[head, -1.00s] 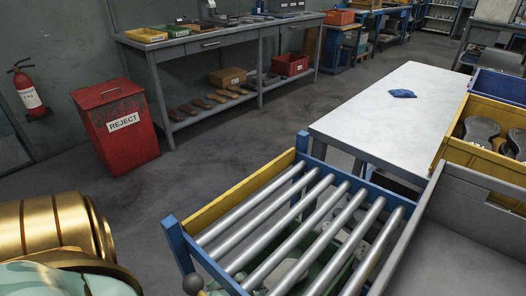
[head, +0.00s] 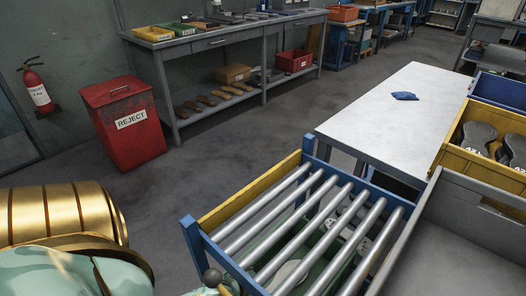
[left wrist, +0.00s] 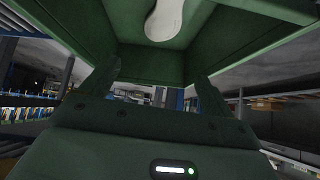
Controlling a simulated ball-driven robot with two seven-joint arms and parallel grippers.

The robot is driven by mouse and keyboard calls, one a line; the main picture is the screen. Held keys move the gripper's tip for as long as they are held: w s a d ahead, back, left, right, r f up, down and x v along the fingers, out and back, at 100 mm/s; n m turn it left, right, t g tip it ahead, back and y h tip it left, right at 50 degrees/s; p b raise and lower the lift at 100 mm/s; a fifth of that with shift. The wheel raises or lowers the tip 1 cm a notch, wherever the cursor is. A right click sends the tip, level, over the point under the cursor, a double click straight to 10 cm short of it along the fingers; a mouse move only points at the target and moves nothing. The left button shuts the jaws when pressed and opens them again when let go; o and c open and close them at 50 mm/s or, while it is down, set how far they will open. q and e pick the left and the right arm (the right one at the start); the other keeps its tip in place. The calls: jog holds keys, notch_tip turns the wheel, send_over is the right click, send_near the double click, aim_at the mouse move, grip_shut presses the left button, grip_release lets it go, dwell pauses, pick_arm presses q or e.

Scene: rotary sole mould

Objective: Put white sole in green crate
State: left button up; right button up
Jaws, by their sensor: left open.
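In the left wrist view a white sole (left wrist: 164,20) lies inside the green crate (left wrist: 247,42), near the top of the picture. My left gripper (left wrist: 155,78) is open and empty. Its two fingers stand apart below the sole in that picture, close to the crate's walls; I cannot tell whether they touch. In the head view a green container (head: 318,268) shows through gaps between the rollers, with a pale shape (head: 287,275) in it, partly hidden. I cannot tell if it is the same crate. My right gripper is not in view.
The roller conveyor (head: 250,187) with a yellow and blue frame stands in front. A grey tray (head: 470,235) and a yellow crate (head: 448,158) with dark soles are at the right. A white-topped table (head: 385,125) holds a blue cloth. A red reject bin (head: 125,135) stands left. Floor between is clear.

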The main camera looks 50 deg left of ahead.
pick_arm(q)
jog(key=p+v, duration=0.2)
jog(key=v, duration=0.3)
jog(key=s+f+g, duration=0.1)
jog(key=s+f, duration=0.2)
jog(key=s+d+f+g, duration=0.1)
jog(key=s+f, duration=0.3)
jog(key=s+d+f+m+g, duration=0.1)
jog(key=s+f, duration=0.2)
jog(key=s, duration=0.1)
jog(key=shift+d+f, duration=0.2)
jog(key=s+d+f+m+g, duration=0.1)
jog(key=s+f+g, duration=0.1)
jog(key=s, duration=0.7)
jog(key=s+d+f+m+g, duration=0.1)
jog(key=s+d+f+g, duration=0.1)
jog(key=s, duration=0.7)
jog(key=s+d+f+m+g, duration=0.1)
jog(key=s+f, duration=0.3)
jog(key=s, duration=0.6)
jog(key=shift+d+g+h, duration=0.3)
jog(key=shift+d+g, duration=0.25)
jog(key=shift+g, duration=0.25)
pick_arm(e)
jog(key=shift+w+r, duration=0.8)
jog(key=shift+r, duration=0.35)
pick_arm(q)
jog(key=shift+w+f, duration=0.1)
